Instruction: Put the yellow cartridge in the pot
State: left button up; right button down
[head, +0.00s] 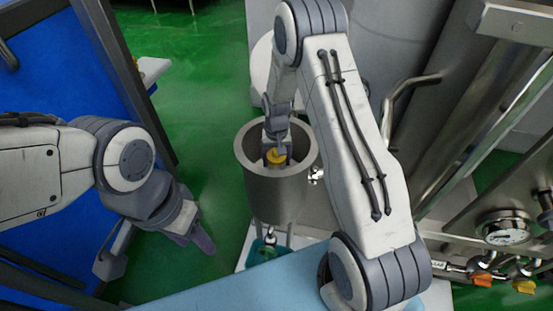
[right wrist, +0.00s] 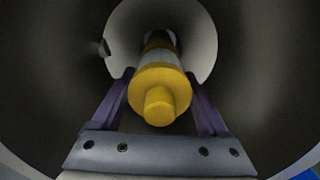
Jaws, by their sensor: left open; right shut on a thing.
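The pot (head: 272,197) is a grey metal cylinder with an open top, standing in the middle of the head view. My right gripper (head: 277,155) points down into the pot's mouth and is shut on the yellow cartridge (head: 276,157). In the right wrist view the cartridge (right wrist: 158,92) sits between the two purple fingers, with a pale band around its middle. The pot's dark inner wall (right wrist: 60,70) surrounds it. Whether the cartridge's far end touches the bottom cannot be told. My left gripper (head: 196,238) is open and empty, left of the pot.
A pressure gauge (head: 503,227) and pipes with orange and yellow valve handles stand at the right. A bent metal pipe (head: 395,95) is behind my right arm. A light blue surface (head: 235,292) lies in front. Green floor (head: 195,100) shows left of the pot.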

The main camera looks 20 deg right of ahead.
grip_release()
notch_tip(320, 180, up, 12)
jog(key=shift+f, duration=0.15)
jog(key=s+a+r+n, duration=0.5)
jog(key=s+a+r, duration=0.5)
jog(key=s+a, duration=0.3)
jog(key=s+a+r+n, duration=0.1)
jog(key=s+n, duration=0.1)
jog(key=s, duration=0.6)
jog(key=s+a+r+n+y, duration=0.1)
jog(key=s+n, duration=0.2)
jog(key=s, duration=0.5)
jog(key=shift+s+a+r+n, duration=0.15)
jog(key=shift+s+a+n, duration=0.05)
jog(key=shift+a+n, duration=0.15)
